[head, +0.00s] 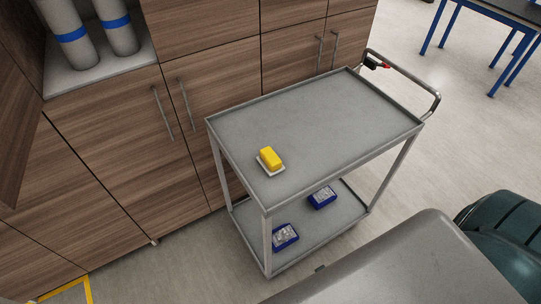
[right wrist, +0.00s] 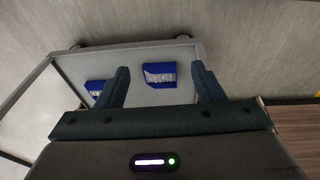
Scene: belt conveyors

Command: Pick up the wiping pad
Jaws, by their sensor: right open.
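The wiping pad, a yellow block on a white base (head: 270,159), lies on the top shelf of a grey cart (head: 330,115), towards its near left edge. It does not show in the right wrist view. My right gripper (right wrist: 160,70) shows only in the right wrist view, with its two dark fingers spread apart and nothing between them. Beyond the fingers I see a pale shelf with blue items. The gripper's distance from the pad cannot be told. My left gripper is not in view.
Two blue boxes (head: 285,236) (head: 322,197) lie on the cart's lower shelf; blue boxes also show in the right wrist view (right wrist: 160,75). The rest of the cart's top is clear. Wooden cabinets (head: 215,90) stand behind it, with grey cylinders (head: 117,35) in a niche.

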